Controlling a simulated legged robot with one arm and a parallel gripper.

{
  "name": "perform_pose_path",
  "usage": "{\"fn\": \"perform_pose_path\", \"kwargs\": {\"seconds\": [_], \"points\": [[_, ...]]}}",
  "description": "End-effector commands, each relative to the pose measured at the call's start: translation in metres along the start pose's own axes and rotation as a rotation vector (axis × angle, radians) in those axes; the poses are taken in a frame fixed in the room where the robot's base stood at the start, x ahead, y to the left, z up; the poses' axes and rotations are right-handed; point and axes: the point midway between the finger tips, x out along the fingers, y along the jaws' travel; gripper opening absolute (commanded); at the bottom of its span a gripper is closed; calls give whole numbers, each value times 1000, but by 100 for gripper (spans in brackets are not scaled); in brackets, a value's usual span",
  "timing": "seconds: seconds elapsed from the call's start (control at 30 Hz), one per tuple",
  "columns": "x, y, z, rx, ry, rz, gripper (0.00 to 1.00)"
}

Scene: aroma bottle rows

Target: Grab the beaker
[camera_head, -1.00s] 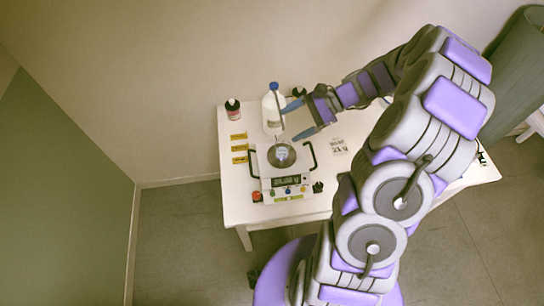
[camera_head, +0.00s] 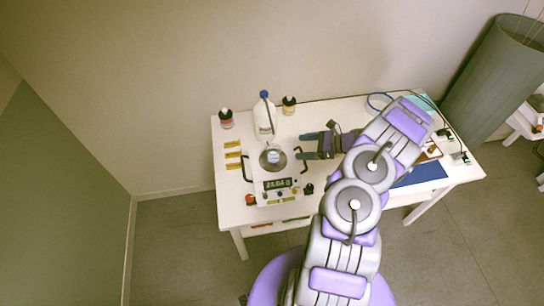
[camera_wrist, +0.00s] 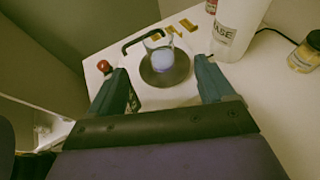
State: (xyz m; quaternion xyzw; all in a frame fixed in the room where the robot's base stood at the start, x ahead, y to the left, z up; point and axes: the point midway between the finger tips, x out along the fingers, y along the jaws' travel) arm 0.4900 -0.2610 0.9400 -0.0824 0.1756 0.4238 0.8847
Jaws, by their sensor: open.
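The beaker (camera_head: 273,156) is a small clear vessel with pale bluish contents. It stands on the round dark plate of a white hot-plate device (camera_head: 278,184) on the table. In the wrist view the beaker (camera_wrist: 161,56) shows ahead, between and beyond the fingertips. My gripper (camera_head: 308,146) is open and empty, just to the right of the beaker, with its fingers pointing left toward it. In the wrist view the two fingers of my gripper (camera_wrist: 163,75) are spread wide and do not touch the beaker.
A white bottle with a blue cap (camera_head: 264,120) stands behind the device. Small dark-capped bottles (camera_head: 226,119) (camera_head: 289,105) stand on the back of the white table (camera_head: 228,207). The device's black handles (camera_head: 299,160) rise on both sides. Yellow labels (camera_head: 233,155) lie at left.

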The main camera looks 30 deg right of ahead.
Motion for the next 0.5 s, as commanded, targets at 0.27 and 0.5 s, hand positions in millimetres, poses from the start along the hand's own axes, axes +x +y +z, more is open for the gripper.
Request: {"fn": "perform_pose_path", "kwargs": {"seconds": [0.27, 0.5], "points": [[58, 2, -1, -2, 1, 4, 82], [90, 2, -1, -2, 1, 3, 82]]}}
